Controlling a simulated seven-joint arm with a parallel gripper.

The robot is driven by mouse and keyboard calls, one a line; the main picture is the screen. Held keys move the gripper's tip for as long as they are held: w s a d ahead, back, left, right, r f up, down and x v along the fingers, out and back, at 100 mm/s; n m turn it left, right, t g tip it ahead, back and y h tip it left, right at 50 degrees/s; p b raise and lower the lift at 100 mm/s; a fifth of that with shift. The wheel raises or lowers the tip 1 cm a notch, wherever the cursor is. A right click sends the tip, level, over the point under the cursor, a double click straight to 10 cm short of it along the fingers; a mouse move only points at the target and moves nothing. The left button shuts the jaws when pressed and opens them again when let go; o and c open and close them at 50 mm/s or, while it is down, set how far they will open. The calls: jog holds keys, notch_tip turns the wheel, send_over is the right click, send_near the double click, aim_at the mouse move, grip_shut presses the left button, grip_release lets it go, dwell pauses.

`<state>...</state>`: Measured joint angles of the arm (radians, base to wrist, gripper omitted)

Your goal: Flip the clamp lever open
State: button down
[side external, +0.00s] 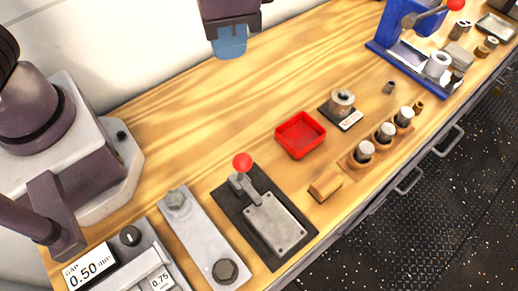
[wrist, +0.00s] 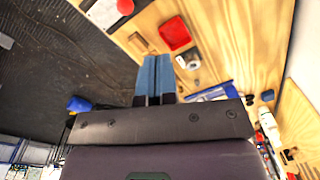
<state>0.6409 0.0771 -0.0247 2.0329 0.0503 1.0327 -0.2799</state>
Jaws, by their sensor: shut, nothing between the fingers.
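The clamp (side external: 268,217) is a grey metal plate with a lever on a black base, at the front middle of the bench in the side view. The clamp lever (side external: 242,180) is a short grey arm at the plate's far-left end. It ends in a red ball knob (side external: 242,161) and looks raised. In the wrist view the red knob (wrist: 125,6) and part of the clamp plate (wrist: 103,12) show at the top edge. My gripper (side external: 231,52) has blue fingers, shut and empty, well above the bench and apart from the lever. The fingers also show in the wrist view (wrist: 156,62).
A red tray (side external: 300,134) lies right of the clamp, with a wooden block (side external: 325,186) nearby. A grey bolted bar (side external: 204,236) lies close on the left. A holder with several pegs (side external: 376,143) and a blue press (side external: 395,35) stand farther right. The bench behind the clamp is clear.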

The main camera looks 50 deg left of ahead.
jog(key=d+f+n+g+y, duration=0.1)
jog(key=d+f+n+y, duration=0.2)
jog(key=d, duration=1.2)
jog(key=shift+s+f+n, duration=0.4)
jog(key=shift+f+n, duration=1)
jog(key=shift+n, duration=0.3)
jog(key=shift+s+a+f, duration=0.25)
jog(key=shift+a+f, duration=0.9)
jog(key=shift+f, duration=0.6)
jog(key=shift+s+a+f, duration=0.2)
jog(key=shift+a+f, duration=0.9)
jog(key=shift+f, duration=0.6)
jog(key=shift+s+a+f, duration=0.25)
jog(key=shift+a+f, duration=0.9)
jog(key=shift+f, duration=0.6)
jog(key=shift+a+r, duration=0.1)
